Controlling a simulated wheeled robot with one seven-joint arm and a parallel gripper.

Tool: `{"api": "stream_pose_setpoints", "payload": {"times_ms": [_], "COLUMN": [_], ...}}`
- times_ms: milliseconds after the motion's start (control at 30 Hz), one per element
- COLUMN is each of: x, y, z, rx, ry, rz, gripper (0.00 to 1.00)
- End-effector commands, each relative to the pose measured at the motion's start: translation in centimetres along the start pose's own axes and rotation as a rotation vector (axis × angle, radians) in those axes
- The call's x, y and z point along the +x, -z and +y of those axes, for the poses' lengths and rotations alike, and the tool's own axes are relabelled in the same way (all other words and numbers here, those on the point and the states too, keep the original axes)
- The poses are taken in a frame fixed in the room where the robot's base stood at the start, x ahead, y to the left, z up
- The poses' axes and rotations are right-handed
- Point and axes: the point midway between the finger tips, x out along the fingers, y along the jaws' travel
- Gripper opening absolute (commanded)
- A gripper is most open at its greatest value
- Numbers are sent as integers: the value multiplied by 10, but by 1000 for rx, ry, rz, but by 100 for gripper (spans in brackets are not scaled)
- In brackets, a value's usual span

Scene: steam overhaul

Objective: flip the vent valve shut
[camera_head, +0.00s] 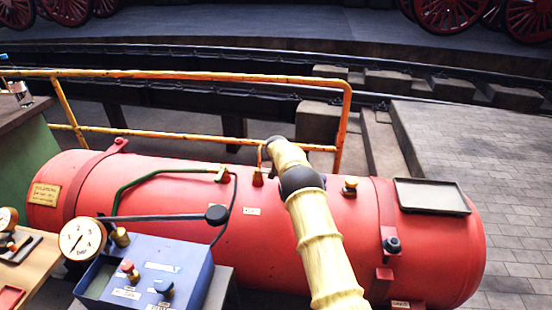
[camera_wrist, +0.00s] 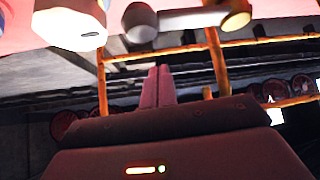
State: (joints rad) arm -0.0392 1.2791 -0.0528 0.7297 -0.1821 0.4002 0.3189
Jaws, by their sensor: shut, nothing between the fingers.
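A small fitting with a red-orange base (camera_head: 258,178) stands on top of the red tank, with a thin orange lever or stem rising from it. It may be the vent valve, but I cannot read the label below it. My cream arm reaches over the tank just right of this fitting and partly hides the area behind. My gripper (camera_wrist: 160,72) shows in the wrist view with its dark fingers together and empty. In the head view the fingers are hidden behind the arm. A pale bar with a brass end (camera_wrist: 236,18) lies near the wrist view's top edge, apart from the fingers.
The red tank (camera_head: 450,245) fills the middle. A yellow railing (camera_head: 200,76) runs behind it. A green pipe (camera_head: 150,178), a brass valve (camera_head: 349,187) and a dark tray (camera_head: 430,196) sit on top. A blue control box (camera_head: 150,270) and gauge (camera_head: 82,239) stand in front left.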

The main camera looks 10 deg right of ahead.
Motion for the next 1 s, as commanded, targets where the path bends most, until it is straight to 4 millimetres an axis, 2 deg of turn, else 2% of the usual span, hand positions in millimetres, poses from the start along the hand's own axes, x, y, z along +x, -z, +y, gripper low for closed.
{"api": "stream_pose_setpoints", "payload": {"times_ms": [167, 1000], "x": [8, -13], "y": [-1, -33], "z": [1, 0], "rx": [1, 0], "ry": [0, 0], "rz": [-1, 0], "gripper": [0, 0]}}
